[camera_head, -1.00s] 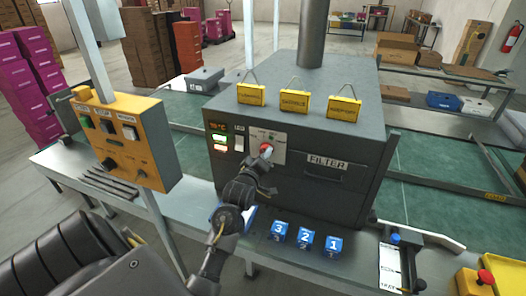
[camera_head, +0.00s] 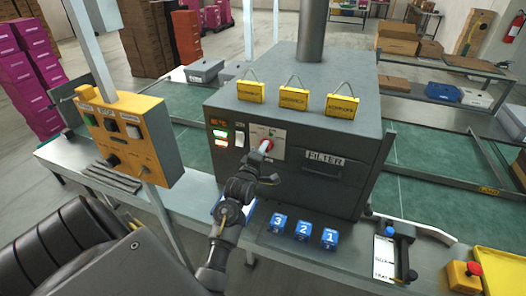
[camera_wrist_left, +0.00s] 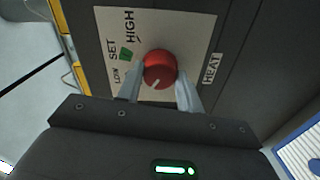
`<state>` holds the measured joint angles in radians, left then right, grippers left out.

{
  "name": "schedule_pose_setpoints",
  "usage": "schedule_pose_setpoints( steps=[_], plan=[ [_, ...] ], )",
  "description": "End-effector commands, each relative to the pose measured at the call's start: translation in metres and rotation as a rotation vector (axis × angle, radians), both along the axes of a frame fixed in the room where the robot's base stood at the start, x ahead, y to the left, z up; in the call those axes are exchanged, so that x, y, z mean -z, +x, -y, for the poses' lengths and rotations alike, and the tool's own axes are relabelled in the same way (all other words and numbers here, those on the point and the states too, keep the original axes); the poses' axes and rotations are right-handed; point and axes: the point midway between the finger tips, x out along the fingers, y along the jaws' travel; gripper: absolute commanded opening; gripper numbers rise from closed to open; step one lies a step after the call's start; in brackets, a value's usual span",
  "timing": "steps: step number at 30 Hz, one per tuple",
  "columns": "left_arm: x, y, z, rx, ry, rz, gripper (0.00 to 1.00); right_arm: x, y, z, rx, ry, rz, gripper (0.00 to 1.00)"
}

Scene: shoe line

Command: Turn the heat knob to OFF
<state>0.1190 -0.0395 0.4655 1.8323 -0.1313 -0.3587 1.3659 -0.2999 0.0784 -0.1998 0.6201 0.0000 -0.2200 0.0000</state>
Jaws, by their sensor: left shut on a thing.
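The red heat knob (camera_head: 268,143) is on a pale plate on the front of the dark grey oven (camera_head: 350,188). In the left wrist view the knob (camera_wrist_left: 159,66) shows a short white mark toward its lower edge. Its plate (camera_wrist_left: 190,32) reads LOW, SET, HIGH and HEAT, with a green patch by SET; no OFF label is legible. My left gripper (camera_wrist_left: 159,88) is shut on the knob, one finger on each side. In the head view the left gripper (camera_head: 263,149) partly covers the knob. My right gripper is not in view.
An orange control box (camera_head: 155,150) stands left of my left arm. Blue numbered blocks (camera_head: 303,230) sit on the bench below the oven. Yellow tags (camera_head: 293,99) rest on the oven's top. A red button box (camera_head: 465,276) is at the lower right.

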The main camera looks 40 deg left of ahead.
Motion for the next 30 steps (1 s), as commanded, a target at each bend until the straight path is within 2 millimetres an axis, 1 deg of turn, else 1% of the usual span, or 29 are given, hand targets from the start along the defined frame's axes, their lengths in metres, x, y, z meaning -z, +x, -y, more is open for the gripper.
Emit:
schedule_pose_setpoints(
  steps=[11,12,16,25,28,30],
  plan=[
    [-0.001,0.000,0.000,-0.001,-0.003,0.002,0.14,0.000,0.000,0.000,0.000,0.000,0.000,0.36],
    [-0.001,0.000,0.000,-0.001,-0.003,0.002,0.42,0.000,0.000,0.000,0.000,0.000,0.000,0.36],
    [0.000,0.000,0.000,0.000,-0.003,0.002,0.58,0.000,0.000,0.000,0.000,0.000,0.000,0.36],
    [0.000,-0.001,0.000,0.000,-0.003,0.001,0.58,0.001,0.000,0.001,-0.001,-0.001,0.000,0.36],
    [0.002,-0.009,0.003,0.000,-0.003,0.001,0.58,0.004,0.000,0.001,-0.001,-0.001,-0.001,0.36],
    [0.003,-0.019,0.007,0.000,-0.002,0.000,0.58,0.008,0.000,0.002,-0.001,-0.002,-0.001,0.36]
  ],
)
